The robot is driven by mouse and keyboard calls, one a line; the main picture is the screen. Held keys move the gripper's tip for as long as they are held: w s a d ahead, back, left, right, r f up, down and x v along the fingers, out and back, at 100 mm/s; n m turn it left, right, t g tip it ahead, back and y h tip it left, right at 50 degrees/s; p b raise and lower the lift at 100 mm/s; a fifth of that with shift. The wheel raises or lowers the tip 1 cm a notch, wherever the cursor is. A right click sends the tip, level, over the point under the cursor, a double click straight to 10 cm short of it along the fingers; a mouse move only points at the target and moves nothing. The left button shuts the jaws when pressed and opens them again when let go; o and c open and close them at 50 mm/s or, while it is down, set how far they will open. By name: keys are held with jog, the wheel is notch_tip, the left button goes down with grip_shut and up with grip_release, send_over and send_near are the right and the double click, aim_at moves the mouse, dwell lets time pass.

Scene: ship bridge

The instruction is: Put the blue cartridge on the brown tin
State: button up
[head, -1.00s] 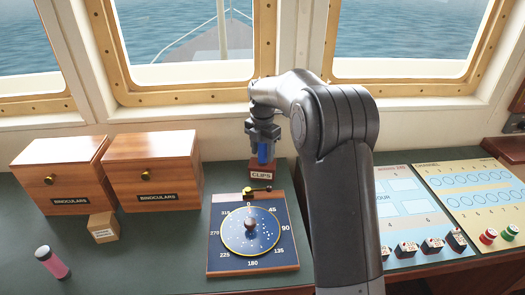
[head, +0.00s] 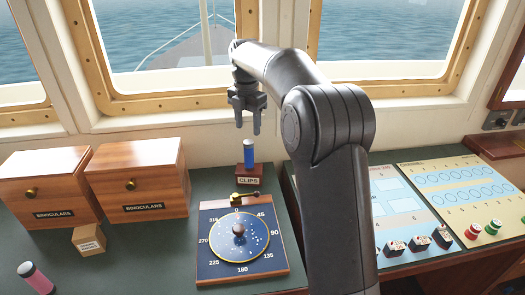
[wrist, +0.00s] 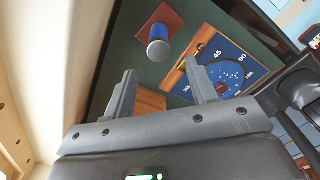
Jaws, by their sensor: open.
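The blue cartridge (head: 249,155) stands upright on top of the brown tin (head: 249,180), which is labelled CLIPS, at the back of the counter. In the wrist view the cartridge (wrist: 158,42) shows with its pale end towards the camera, on the reddish-brown tin (wrist: 150,14). My gripper (head: 248,130) is open and empty above the cartridge, with a clear gap between the fingertips and its top. In the wrist view the gripper fingers (wrist: 162,80) are spread apart with nothing between them.
A blue compass board (head: 239,272) lies in front of the tin. Two wooden binoculars boxes (head: 137,182) stand to the left, with a small cardboard box (head: 89,240) and a pink cylinder (head: 36,277) before them. Chart panels (head: 395,205) with switches lie right. Windows stand behind.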

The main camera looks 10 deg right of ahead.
jog(key=s+d+r+m+t, duration=0.1)
jog(key=s+d+r+m, duration=0.15)
jog(key=s+m, duration=0.5)
jog(key=s+d+r+m+t, duration=0.2)
jog(key=s+r+m, duration=0.25)
jog(key=s, duration=0.65)
jog(key=s+d+f+m+t, duration=0.1)
jog(key=s+f+m, duration=0.3)
jog(key=s+m, duration=0.3)
jog(key=s+d+f+m+t, duration=0.1)
jog(key=s+f+m, duration=0.3)
jog(key=s, duration=0.9)
jog(key=d+m, duration=0.1)
jog(key=m, duration=0.2)
jog(key=shift+s+d+f+m+t, duration=0.2)
jog(key=shift+s+d+m+t, duration=0.1)
jog(key=shift+s+m, duration=0.1)
